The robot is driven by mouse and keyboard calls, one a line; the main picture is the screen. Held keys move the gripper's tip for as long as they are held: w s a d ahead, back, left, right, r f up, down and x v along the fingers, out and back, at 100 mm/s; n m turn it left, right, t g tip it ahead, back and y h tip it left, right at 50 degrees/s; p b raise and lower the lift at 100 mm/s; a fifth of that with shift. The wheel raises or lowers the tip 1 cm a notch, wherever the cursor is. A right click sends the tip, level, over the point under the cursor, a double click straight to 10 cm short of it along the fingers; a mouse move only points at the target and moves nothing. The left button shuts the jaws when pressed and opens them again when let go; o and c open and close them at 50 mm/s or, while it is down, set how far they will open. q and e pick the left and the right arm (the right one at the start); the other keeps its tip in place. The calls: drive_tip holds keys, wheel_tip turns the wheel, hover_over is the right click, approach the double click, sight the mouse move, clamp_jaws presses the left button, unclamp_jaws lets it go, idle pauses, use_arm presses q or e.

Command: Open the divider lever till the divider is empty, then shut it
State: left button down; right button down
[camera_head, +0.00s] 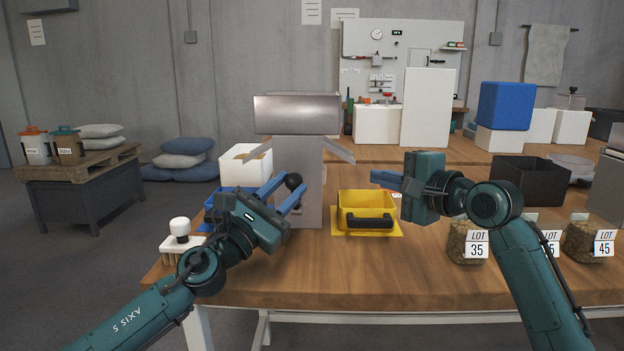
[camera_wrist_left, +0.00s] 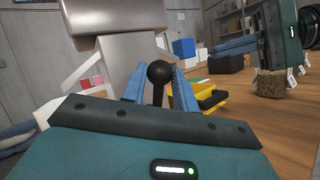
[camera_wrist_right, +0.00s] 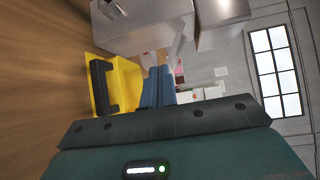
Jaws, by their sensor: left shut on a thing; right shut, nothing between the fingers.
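The divider (camera_head: 297,115) is a grey metal box on a narrower body, with a sloping chute on each side. Its lever has a black ball knob (camera_head: 293,181), also seen in the left wrist view (camera_wrist_left: 160,73). My left gripper (camera_head: 286,190) is shut on the lever, its blue fingers on either side just by the knob. A yellow bin (camera_head: 366,201) with a black handle stands at the right chute. A blue bin (camera_head: 214,213) is at the left, partly hidden by my left arm. My right gripper (camera_head: 384,180) is shut and empty above the yellow bin's right side. The divider's inside is not visible.
A white box (camera_head: 245,165) stands behind the left bin. The table's front middle is clear.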

drive_tip(key=s+a+f+n+y, duration=0.2)
drive_tip(key=s+a, duration=0.4)
drive_tip(key=w+a+r+t, duration=0.1)
drive_tip(key=w+a, duration=0.5)
drive_tip(key=w, duration=0.1)
drive_tip(key=shift+a+r, duration=0.2)
drive_tip(key=shift+a, duration=0.2)
drive_tip(key=shift+n, duration=0.3)
